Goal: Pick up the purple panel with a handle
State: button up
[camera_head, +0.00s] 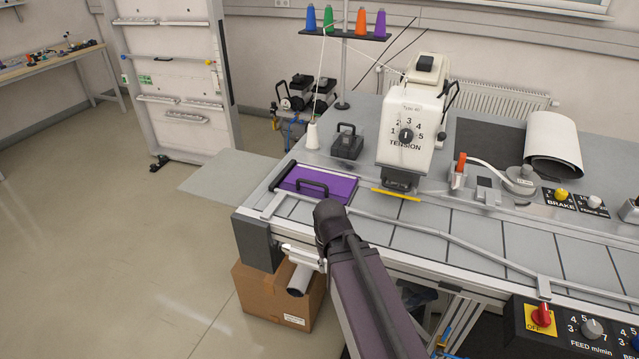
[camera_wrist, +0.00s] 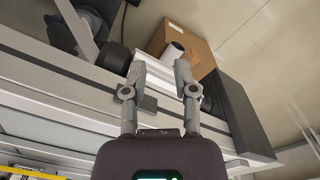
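The purple panel (camera_head: 340,187) lies flat in the left end of the grey machine table in the head view. A black bar handle (camera_head: 313,184) stands up from it. My dark arm reaches up from the bottom of the head view, its elbow-like end just in front of the panel's near edge. My gripper (camera_wrist: 160,68) shows in the wrist view with its two grey fingers apart and nothing between them. It faces the table's side and the floor. The panel does not show in the wrist view. My fingers cannot be made out clearly in the head view.
A cardboard box (camera_head: 268,294) stands on the floor below the table's left end. A white cylinder (camera_wrist: 174,51) shows near it. A black handled block (camera_head: 346,146) and a white thread cone (camera_head: 312,136) stand behind the panel. The tension machine (camera_head: 408,125) rises to the right.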

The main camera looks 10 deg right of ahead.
aim_at(302, 182)
jog(key=w+a+r+n+h+p, duration=0.1)
jog(key=w+r+h, duration=0.1)
jog(key=w, duration=0.3)
jog(key=w+a+r+n+t+h+p, duration=0.1)
jog(key=w+r+n+h, duration=0.1)
jog(key=w, duration=0.3)
jog(key=w+a+r+n+t+h+p, duration=0.1)
jog(key=w+r+h, duration=0.1)
jog(key=w, duration=0.3)
jog(key=shift+a+r+p, duration=0.3)
jog(key=shift+r, duration=0.15)
jog(key=w+a+r+n+t+h, duration=0.3)
jog(key=w+a+r+n+h, duration=0.1)
jog(key=w+a+r, duration=0.2)
jog(key=w+a, duration=0.1)
jog(key=w, duration=0.1)
jog(key=shift+w+a+r, duration=0.2)
jog(key=shift+w+a, duration=0.15)
jog(key=shift+d+f, duration=0.1)
jog(key=b+x, duration=0.3)
jog(key=x, duration=0.4)
jog(key=shift+w+b, duration=0.1)
jog(key=shift+b, duration=0.25)
jog(key=shift+w+d+f, duration=0.2)
jog(key=shift+w+d, duration=0.05)
jog(key=shift+d, duration=0.3)
